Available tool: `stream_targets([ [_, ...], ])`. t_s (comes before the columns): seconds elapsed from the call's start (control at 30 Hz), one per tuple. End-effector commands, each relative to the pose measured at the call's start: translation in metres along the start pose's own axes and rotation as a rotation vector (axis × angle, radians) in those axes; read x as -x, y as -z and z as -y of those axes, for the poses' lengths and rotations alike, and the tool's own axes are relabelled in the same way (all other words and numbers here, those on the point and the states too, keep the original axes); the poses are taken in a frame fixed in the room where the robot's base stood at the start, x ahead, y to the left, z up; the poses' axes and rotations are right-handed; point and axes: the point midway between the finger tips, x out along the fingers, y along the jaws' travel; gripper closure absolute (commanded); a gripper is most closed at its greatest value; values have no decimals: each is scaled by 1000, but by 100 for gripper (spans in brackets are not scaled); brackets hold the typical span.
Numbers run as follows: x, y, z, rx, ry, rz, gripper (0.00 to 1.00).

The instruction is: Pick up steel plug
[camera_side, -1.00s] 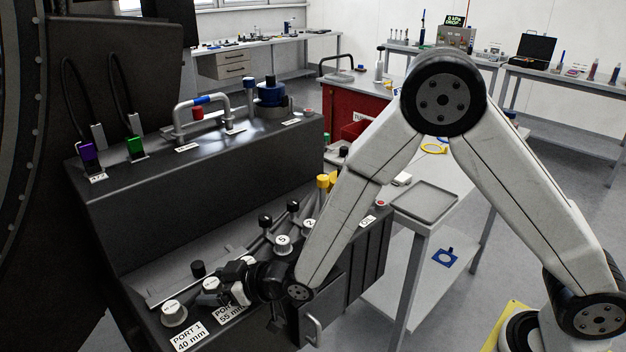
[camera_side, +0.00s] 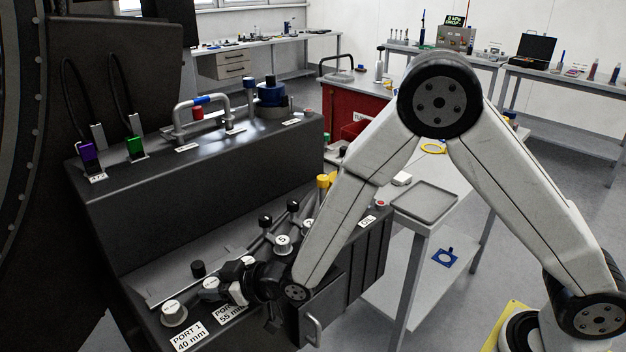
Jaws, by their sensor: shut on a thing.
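My gripper (camera_side: 234,290) is low over the front ledge of the dark bay, close to the Port 2 label. It is shut on a small pale metal piece, which I take to be the steel plug (camera_side: 212,287). The fingers and the dark wrist cover much of this spot, so the exact grip is hard to see. The plug appears at or just above its port; I cannot tell if it is clear of it. A similar white-topped plug (camera_side: 173,312) stands to the left at Port 1.
More capped plugs (camera_side: 282,244) and black-knobbed levers (camera_side: 265,222) stand along the ledge to the right. A yellow part (camera_side: 323,182) is behind my forearm. A grey tray (camera_side: 425,203) lies on the bench at right. The raised dark housing (camera_side: 215,165) bounds the ledge behind.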

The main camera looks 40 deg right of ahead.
Motion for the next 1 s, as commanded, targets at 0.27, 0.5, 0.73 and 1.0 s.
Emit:
stream_targets([
  [0.27, 0, 2, 0, 0, 0, -2, 100],
  [0.5, 5, 13, 0, 0, 0, -4, 100],
  [0.73, 14, 36, 0, 0, 0, -6, 100],
  [1.0, 28, 68, 0, -1, 0, -4, 100],
])
